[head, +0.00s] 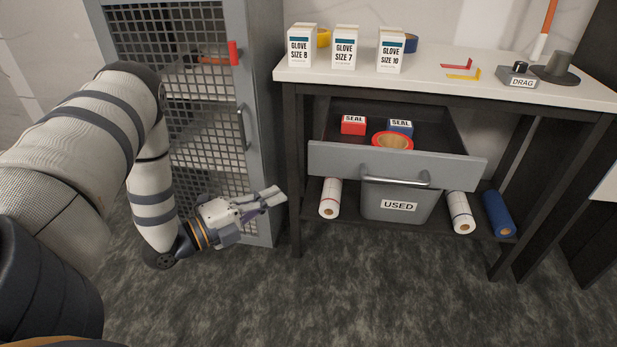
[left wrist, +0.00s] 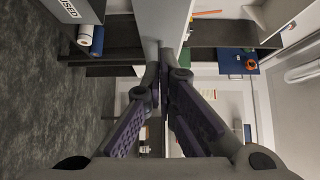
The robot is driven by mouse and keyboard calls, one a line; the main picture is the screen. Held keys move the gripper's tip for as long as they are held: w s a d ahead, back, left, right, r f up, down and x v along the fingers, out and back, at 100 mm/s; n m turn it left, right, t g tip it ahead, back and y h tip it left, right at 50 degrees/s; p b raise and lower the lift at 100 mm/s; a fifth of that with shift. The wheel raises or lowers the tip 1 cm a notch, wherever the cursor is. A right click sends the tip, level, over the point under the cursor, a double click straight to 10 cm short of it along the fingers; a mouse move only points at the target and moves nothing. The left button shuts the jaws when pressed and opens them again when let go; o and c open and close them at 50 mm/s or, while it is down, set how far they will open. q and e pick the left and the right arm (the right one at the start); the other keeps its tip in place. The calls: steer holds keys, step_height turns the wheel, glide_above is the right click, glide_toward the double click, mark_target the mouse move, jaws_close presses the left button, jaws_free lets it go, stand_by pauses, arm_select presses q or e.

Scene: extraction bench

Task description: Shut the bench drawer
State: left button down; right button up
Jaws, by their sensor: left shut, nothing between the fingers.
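The bench drawer (head: 398,166) stands pulled out under the bench top, with its grey front and bar handle (head: 395,181) facing me. Inside lie a red SEAL box (head: 353,125), a dark blue SEAL box (head: 400,127) and a red-and-tan tape roll (head: 392,141). My left gripper (head: 274,194) is shut and empty, left of the drawer front, a little lower in the picture and apart from it. In the left wrist view, its fingers (left wrist: 163,84) are together, with the grey drawer front (left wrist: 162,22) beyond them. My right gripper is not in view.
A grey USED bin (head: 398,207) and several rolls, one of them blue (head: 498,214), are on the lower shelf. A mesh cabinet (head: 263,120) stands close left of the bench. Glove boxes (head: 345,48) stand on the bench top (head: 430,85). The floor in front is clear.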

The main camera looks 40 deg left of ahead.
arm_select(q)
steer(key=w+b, duration=0.1)
steer(key=w, duration=1.1)
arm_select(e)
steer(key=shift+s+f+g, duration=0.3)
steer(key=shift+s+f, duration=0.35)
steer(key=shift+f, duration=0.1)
arm_select(q)
steer(key=shift+w+a, duration=0.1)
